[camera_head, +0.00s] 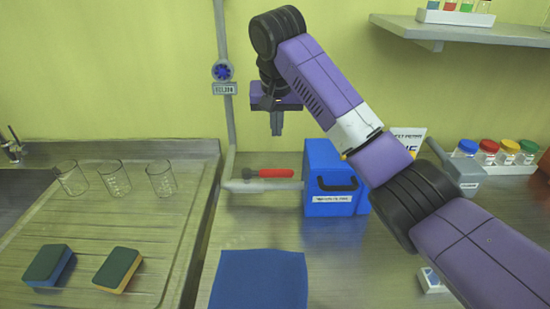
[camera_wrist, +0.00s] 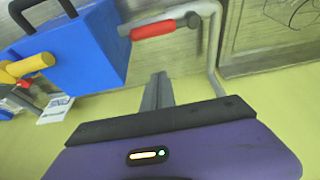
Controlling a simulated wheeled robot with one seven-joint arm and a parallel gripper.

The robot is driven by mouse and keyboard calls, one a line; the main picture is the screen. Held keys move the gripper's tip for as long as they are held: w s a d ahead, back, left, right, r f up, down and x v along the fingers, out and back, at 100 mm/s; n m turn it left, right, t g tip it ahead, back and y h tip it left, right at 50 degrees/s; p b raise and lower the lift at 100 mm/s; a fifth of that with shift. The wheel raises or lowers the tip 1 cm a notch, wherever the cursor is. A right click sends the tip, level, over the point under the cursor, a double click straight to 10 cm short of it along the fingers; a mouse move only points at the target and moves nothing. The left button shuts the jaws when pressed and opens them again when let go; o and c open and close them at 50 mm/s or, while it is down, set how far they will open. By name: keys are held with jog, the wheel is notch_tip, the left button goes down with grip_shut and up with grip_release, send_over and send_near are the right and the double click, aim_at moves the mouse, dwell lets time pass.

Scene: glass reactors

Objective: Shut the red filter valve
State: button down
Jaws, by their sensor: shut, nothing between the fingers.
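The red valve handle (camera_head: 268,173) lies over the pale horizontal pipe (camera_head: 265,186) that runs into the left side of the blue filter box (camera_head: 335,205). The handle looks roughly in line with that pipe. In the wrist view the red handle (camera_wrist: 153,30) shows beside the blue box (camera_wrist: 85,50), at the top. My gripper (camera_head: 277,130) points down above the handle, clear of it, against the green wall. Its fingers (camera_wrist: 157,82) are shut and empty. Nothing hides the handle in the head view; my arm covers part of the box's right side.
A blue round valve (camera_head: 222,71) sits on the vertical pipe at the left. A blue mat (camera_head: 258,281) lies in front. Jars with coloured lids (camera_head: 488,152) stand right. A shelf (camera_head: 460,31) hangs above.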

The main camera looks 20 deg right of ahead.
aim_at(267, 173)
jog(key=shift+w+f, duration=0.1)
jog(key=shift+f, duration=0.05)
notch_tip(267, 173, down, 10)
jog(key=p, duration=0.2)
jog(key=shift+s, duration=0.35)
dwell(0.4)
jog(key=shift+a+p, duration=0.15)
jog(key=shift+p, duration=0.15)
